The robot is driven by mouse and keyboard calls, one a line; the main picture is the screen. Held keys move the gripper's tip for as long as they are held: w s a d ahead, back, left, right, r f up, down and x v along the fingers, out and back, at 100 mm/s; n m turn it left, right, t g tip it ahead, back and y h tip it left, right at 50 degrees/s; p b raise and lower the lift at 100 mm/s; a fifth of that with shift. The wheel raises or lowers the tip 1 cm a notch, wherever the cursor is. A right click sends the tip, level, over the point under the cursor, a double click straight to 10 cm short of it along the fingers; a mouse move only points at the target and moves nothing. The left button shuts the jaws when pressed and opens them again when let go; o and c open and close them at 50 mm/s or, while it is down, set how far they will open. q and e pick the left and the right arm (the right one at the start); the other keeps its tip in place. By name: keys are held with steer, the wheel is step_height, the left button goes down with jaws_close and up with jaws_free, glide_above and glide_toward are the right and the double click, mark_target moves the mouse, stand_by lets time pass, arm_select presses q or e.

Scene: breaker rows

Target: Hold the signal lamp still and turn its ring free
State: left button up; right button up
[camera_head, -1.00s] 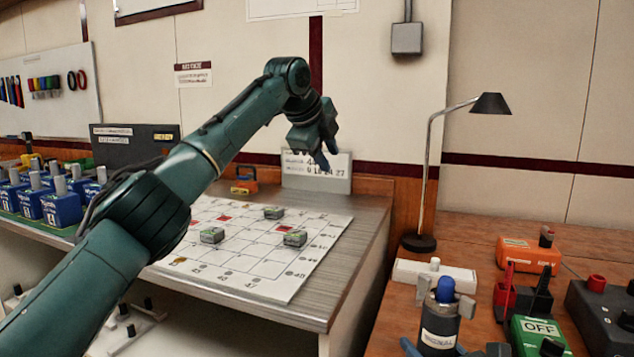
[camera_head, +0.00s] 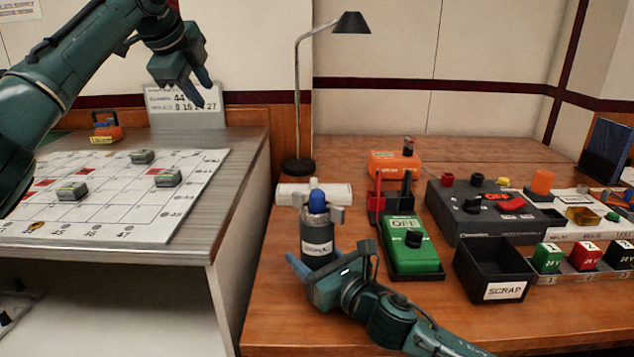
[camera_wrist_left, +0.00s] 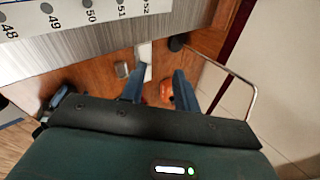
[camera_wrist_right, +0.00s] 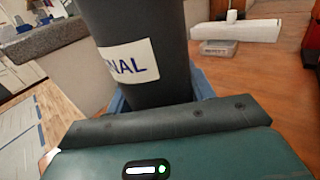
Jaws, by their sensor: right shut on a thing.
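The signal lamp (camera_head: 317,236) stands on the wooden bench as a dark cylinder with a white label, a grey metal ring (camera_head: 320,214) with side lugs near its top and a blue dome (camera_head: 317,198). My right gripper (camera_head: 305,267) is shut on the lower part of the dark body. In the right wrist view the lamp body (camera_wrist_right: 140,30) fills the space between the blue fingers; its ring and dome are out of that view. My left gripper (camera_head: 202,94) is open and empty, raised above the left table near its back right corner, well left of the lamp.
A white block (camera_head: 342,191) lies behind the lamp. A green OFF box (camera_head: 411,255), an orange device (camera_head: 393,163) and a black SCRAP bin (camera_head: 491,272) stand to its right. A desk lamp (camera_head: 299,100) rises behind.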

arm_select(q)
steer(key=s+d+f+m+g, duration=0.15)
steer(key=s+d, duration=0.25)
steer(key=d, duration=0.4)
steer(key=s+d+f+m+g, duration=0.1)
steer(key=s+d+g, duration=0.2)
steer(key=d, duration=0.5)
steer(key=m+g+y, duration=0.2)
steer(key=g, duration=0.1)
glide_above(338, 206)
step_height(338, 206, down, 12)
steer(key=shift+f, duration=0.25)
steer(key=shift+c, duration=0.5)
jaws_close()
